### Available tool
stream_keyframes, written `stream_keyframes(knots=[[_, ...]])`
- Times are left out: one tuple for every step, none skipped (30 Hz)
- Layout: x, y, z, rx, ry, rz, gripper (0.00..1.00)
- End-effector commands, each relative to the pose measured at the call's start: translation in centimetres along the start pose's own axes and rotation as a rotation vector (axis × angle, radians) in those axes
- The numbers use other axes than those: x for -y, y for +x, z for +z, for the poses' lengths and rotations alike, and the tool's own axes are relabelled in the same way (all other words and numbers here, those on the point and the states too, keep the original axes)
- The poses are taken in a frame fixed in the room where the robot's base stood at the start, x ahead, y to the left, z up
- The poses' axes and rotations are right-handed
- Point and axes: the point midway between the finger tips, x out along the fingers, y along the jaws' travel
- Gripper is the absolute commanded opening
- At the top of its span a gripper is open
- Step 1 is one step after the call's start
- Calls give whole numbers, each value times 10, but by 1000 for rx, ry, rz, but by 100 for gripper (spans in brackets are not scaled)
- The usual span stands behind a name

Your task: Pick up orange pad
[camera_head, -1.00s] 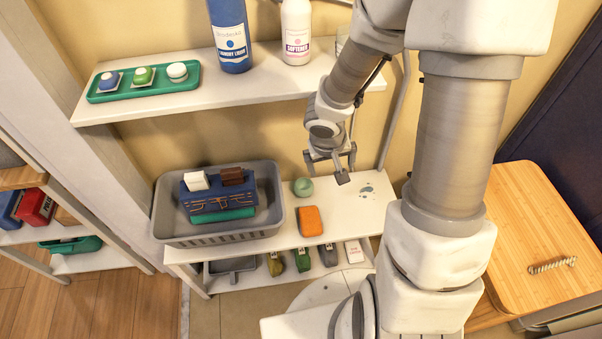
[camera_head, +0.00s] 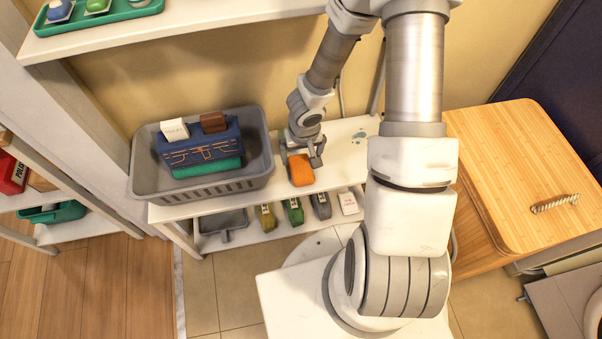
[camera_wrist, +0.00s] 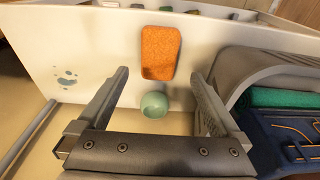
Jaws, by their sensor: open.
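The orange pad (camera_head: 301,170) lies on the white middle shelf, right of the grey basket. In the wrist view the pad (camera_wrist: 160,52) lies just beyond the fingertips, roughly centred between them. My gripper (camera_head: 302,158) is open, with its fingers just behind and at the sides of the pad in the head view. The open fingers also show in the wrist view (camera_wrist: 160,80), with no object gripped. A small green ball (camera_wrist: 154,104) sits between the fingers, nearer the palm than the pad; my gripper hides it in the head view.
The grey basket (camera_head: 245,184) holds folded blue cloth, a green roll and small boxes, close to my gripper's left. An upper shelf (camera_head: 190,27) overhangs at left. Several small items stand on the lower shelf.

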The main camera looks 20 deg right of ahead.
Motion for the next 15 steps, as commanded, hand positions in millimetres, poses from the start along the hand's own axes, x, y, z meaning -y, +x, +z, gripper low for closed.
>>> stream_keyframes(knots=[[0, 11, 1, 2, 0, 0, 100], [0, 14, 0, 1, 0, 0, 100], [0, 18, 0, 1, 1, 1, 100], [0, 20, 0, 1, 0, 1, 100], [0, 21, 0, 1, 0, 1, 100], [0, 23, 0, 0, 1, 1, 100], [0, 24, 0, 0, 1, 1, 100], [0, 25, 0, 0, 1, 1, 100], [-1, 29, 0, 0, 0, 1, 100], [-1, 32, -1, 0, 0, 2, 100], [-1, 37, 0, 1, 0, 1, 100], [-1, 43, -1, 2, -1, 1, 100], [-1, 48, -1, 2, -2, 1, 100], [-1, 53, -1, 2, -2, 1, 100], [-1, 59, -2, 1, -2, 1, 100]])
